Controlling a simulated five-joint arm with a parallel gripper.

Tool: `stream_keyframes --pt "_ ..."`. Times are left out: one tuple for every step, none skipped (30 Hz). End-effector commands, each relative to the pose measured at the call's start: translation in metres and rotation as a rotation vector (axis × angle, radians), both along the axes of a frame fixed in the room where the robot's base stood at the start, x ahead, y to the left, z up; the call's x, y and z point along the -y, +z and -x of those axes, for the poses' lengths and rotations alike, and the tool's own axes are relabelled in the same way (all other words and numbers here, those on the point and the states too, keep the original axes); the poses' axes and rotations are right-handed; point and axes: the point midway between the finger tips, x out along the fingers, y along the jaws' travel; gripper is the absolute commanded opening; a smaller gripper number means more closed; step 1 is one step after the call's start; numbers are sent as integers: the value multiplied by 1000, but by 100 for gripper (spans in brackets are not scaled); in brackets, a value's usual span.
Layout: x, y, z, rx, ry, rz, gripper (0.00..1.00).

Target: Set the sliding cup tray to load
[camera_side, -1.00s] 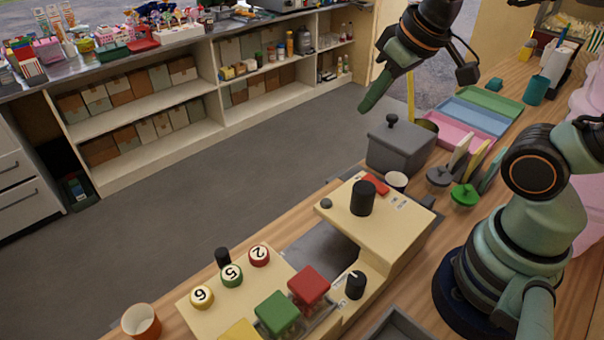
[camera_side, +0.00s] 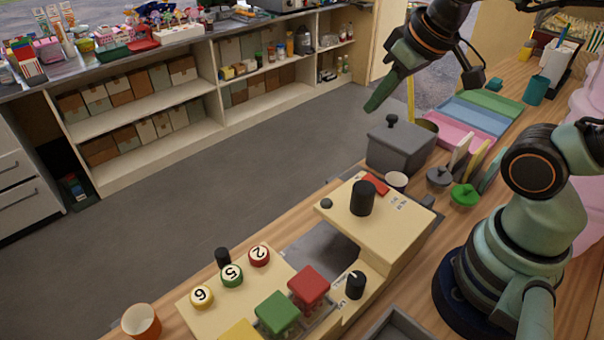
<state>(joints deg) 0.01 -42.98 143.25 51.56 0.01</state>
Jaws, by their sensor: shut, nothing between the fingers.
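The cream machine (camera_side: 393,232) stands on the wooden counter. A tall black knob (camera_side: 362,198) stands on its upper block beside a red piece (camera_side: 376,184) and small markings too fine to read. A dark grey recessed plate (camera_side: 322,243) lies left of that block. I cannot tell for sure which part is the sliding cup tray, nor its setting. My gripper (camera_side: 373,103) hangs in the air above and left of the grey lidded box, well away from the machine. It is shut, with nothing held.
The grey lidded box (camera_side: 398,150) stands behind the machine, near a white cup (camera_side: 396,181). Numbered buttons, red and green blocks (camera_side: 278,312) and a black dial (camera_side: 355,285) are on the machine's near part. An orange cup (camera_side: 141,321) stands at front left. Coloured trays (camera_side: 472,118) lie behind.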

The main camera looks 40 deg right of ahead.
Motion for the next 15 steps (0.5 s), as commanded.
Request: stream_keyframes --pt "0 0 0 0 0 0 0" --pt "0 0 0 0 0 0 0" --pt "0 0 0 0 0 0 12" --pt "0 0 0 -1 1 0 23" --pt "-1 0 -1 -2 4 0 34" --pt "-3 1 -2 -6 12 1 50" --pt "-5 2 -4 -12 20 1 61" --pt "-8 2 -6 -20 31 2 61" --pt "-13 3 -10 -32 50 4 61" --pt "-18 3 -13 -44 68 6 61" --pt "-23 4 -17 -57 87 8 61" --pt "-32 4 -23 -77 118 11 61" --pt "-39 5 -28 -91 141 14 61" --pt "-46 5 -33 -106 165 17 61" --pt "-57 4 -40 -128 198 22 61"
